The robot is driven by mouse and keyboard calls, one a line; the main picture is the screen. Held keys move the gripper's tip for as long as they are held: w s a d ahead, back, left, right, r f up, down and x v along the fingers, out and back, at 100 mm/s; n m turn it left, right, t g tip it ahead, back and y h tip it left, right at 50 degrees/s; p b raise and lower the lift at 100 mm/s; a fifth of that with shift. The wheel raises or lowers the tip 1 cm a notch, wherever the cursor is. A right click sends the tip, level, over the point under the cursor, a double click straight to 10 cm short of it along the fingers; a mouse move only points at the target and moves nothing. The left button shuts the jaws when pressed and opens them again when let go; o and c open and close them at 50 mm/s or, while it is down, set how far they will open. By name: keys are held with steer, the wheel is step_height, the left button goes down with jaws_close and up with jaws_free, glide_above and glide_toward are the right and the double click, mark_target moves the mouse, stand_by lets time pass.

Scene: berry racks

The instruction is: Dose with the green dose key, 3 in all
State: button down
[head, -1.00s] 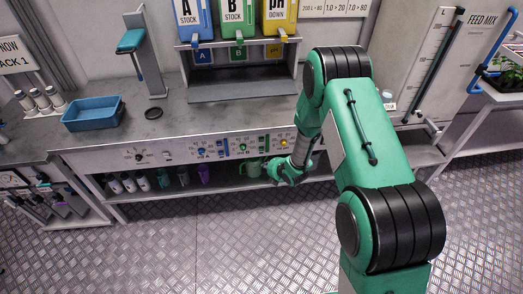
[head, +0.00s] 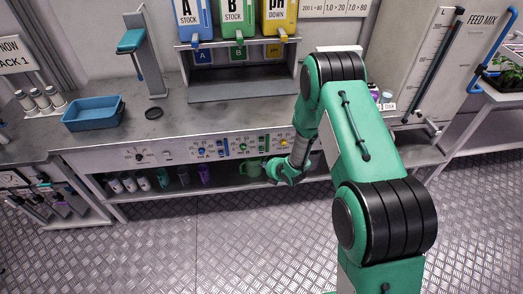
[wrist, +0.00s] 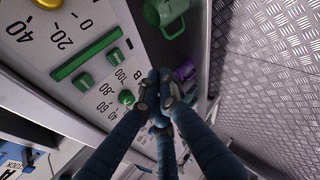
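The control panel (head: 165,155) runs along the bench front, with blue, green and yellow controls. In the wrist view, its green section has a long green bar (wrist: 87,55), a square green knob (wrist: 83,81), a second green knob (wrist: 114,53) and a round green key (wrist: 126,97) near the letter B. I cannot tell for certain which is the dose key. My gripper (head: 284,172) is in front of the panel's lower edge; in the wrist view its fingertips (wrist: 160,88) are together and empty, just beside the round green key. Contact cannot be told.
A green mug (wrist: 172,14) and a purple cup (wrist: 184,71) stand on the shelf below the panel, close to my fingers. Stock containers A (head: 187,18), B (head: 233,18) and pH down (head: 278,18) hang above the bench. A blue tray (head: 92,116) sits at left.

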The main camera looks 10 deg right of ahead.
steer(key=w, duration=0.7)
steer(key=shift+w+b, duration=0.7)
steer(key=shift+w, duration=0.3)
stand_by(2.4)
steer(key=shift+s, duration=0.25)
steer(key=shift+s+b, duration=0.35)
steer(key=shift+s, duration=0.3)
steer(key=shift+s, duration=0.1)
stand_by(0.3)
steer(key=shift+s+b, duration=0.6)
steer(key=shift+s, duration=1.8)
